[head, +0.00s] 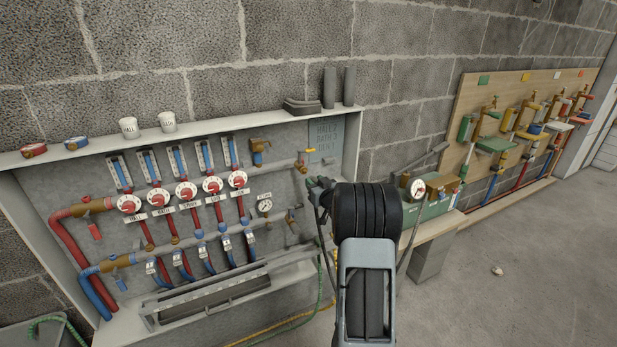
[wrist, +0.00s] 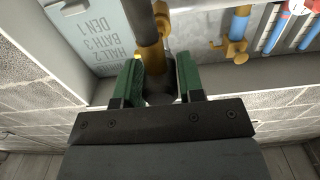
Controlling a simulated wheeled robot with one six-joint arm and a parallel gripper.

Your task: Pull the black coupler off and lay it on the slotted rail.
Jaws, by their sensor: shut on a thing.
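The black coupler (wrist: 160,92) shows dark between my gripper's green-padded fingers in the wrist view, at the end of a brass fitting (wrist: 152,57). My gripper (wrist: 160,75) is shut on it. Whether the coupler is still seated on the fitting is unclear. The slotted rail (head: 172,318) is a long grey piece along the cabinet's bottom; no coupler shows on it.
Red and blue pipes, dials and a gauge (head: 265,205) fill the cabinet left of my arm. White cups (head: 129,128) and tape rolls (head: 74,143) stand on its top ledge. A green box (head: 432,212) and a wooden pipe board (head: 470,95) are right. The floor there is mostly clear.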

